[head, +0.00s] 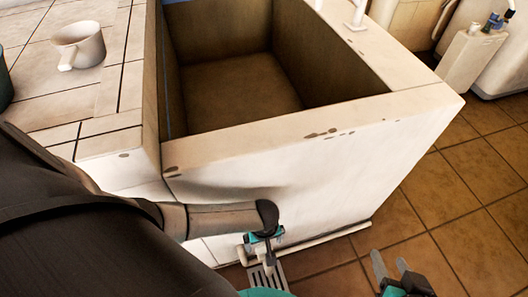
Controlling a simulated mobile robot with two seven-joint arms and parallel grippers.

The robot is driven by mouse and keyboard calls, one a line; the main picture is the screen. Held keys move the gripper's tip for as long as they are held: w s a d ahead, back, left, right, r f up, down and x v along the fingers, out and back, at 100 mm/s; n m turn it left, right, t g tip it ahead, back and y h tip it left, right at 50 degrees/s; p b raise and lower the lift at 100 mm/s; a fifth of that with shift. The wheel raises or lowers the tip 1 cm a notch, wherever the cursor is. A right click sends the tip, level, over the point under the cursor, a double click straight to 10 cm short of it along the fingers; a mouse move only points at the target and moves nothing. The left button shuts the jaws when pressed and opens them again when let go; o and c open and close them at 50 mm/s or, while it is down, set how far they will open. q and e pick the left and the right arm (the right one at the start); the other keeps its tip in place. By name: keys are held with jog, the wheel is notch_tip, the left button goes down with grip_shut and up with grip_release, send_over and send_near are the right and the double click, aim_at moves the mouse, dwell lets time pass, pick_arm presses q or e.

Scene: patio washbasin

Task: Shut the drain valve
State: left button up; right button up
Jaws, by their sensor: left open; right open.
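A grey-brown pipe (215,219) with a dark end juts out low at the front of the stone basin (300,160). A small fitting with teal parts (263,237), apparently the drain valve, shows just below the dark end. My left gripper (266,265) is open at the bottom middle, close to this fitting and partly overlapping it in the picture. I cannot tell whether they touch. The fitting's handle position is not clear. My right gripper (391,262) is open and empty at the bottom right, over the tiled floor and apart from the basin.
A white mug (78,46) stands on the tiled counter (52,108) at the left. Floor to the right is clear.

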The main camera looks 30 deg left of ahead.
aim_at(264, 249)
pick_arm(q)
jog(key=shift+f+b, duration=0.4)
jog(key=shift+f, duration=0.25)
jog(key=shift+f+b, duration=0.55)
jog(key=shift+f, duration=0.15)
jog(key=shift+f+b, duration=0.55)
jog(key=shift+f, duration=0.1)
jog(key=shift+f+b, duration=0.3)
jog(key=shift+f, duration=0.1)
pick_arm(e)
jog(key=a+r+t+y, duration=0.3)
jog(key=a+t, duration=0.3)
jog(key=shift+w+m+t, duration=0.3)
jog(key=shift+w, duration=0.05)
pick_arm(q)
jog(key=c, duration=1.4)
pick_arm(e)
jog(key=shift+f+y, duration=0.1)
jog(key=shift+y, duration=0.2)
